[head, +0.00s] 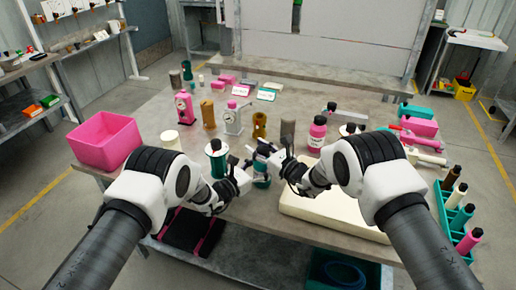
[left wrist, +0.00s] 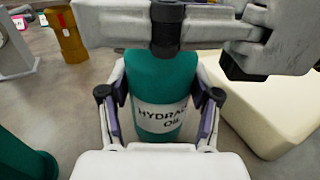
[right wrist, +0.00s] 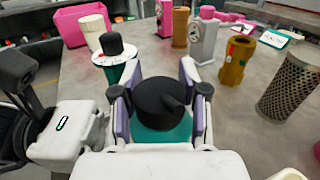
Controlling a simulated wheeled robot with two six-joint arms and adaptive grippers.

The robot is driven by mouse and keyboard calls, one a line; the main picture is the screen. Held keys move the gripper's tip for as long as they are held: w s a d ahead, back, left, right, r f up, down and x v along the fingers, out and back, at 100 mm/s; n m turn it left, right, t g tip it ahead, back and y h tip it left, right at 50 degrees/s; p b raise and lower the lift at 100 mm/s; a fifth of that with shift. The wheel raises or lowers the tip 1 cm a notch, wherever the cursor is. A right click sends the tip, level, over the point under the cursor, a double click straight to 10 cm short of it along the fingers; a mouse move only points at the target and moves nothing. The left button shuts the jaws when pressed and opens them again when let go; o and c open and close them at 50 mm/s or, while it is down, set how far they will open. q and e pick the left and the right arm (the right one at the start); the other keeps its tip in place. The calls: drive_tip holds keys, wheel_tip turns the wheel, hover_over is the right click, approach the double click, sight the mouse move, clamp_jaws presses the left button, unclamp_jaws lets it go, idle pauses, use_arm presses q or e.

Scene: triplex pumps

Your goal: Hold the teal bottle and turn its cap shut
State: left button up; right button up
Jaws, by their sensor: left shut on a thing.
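The teal bottle (head: 262,182) stands upright near the table's front edge, partly hidden by my grippers in the head view. In the left wrist view the bottle (left wrist: 158,92) has a white "hydraulic oil" label. My left gripper (left wrist: 160,112) is shut on its body, one finger on each side. The bottle's black cap (right wrist: 160,103) is on top, in line with the bottle. My right gripper (right wrist: 158,95) is above the bottle, its fingers on both sides of the cap. Whether both pads touch the cap is unclear.
Another teal container (head: 216,160) with a white disc and black cap stands close to the left. A pink bin (head: 105,140) is at the table's left. A cream block (head: 325,212) lies to the right. Pumps and cylinders, including a brass one (head: 259,125), stand behind.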

drive_tip(key=c, duration=0.5)
drive_tip(key=shift+d+m+t+h, duration=0.1)
drive_tip(key=shift+m+t+h, duration=0.6)
drive_tip(key=shift+h, duration=0.2)
drive_tip(key=o, duration=1)
drive_tip(key=shift+o, duration=0.2)
drive_tip(key=shift+w, duration=0.1)
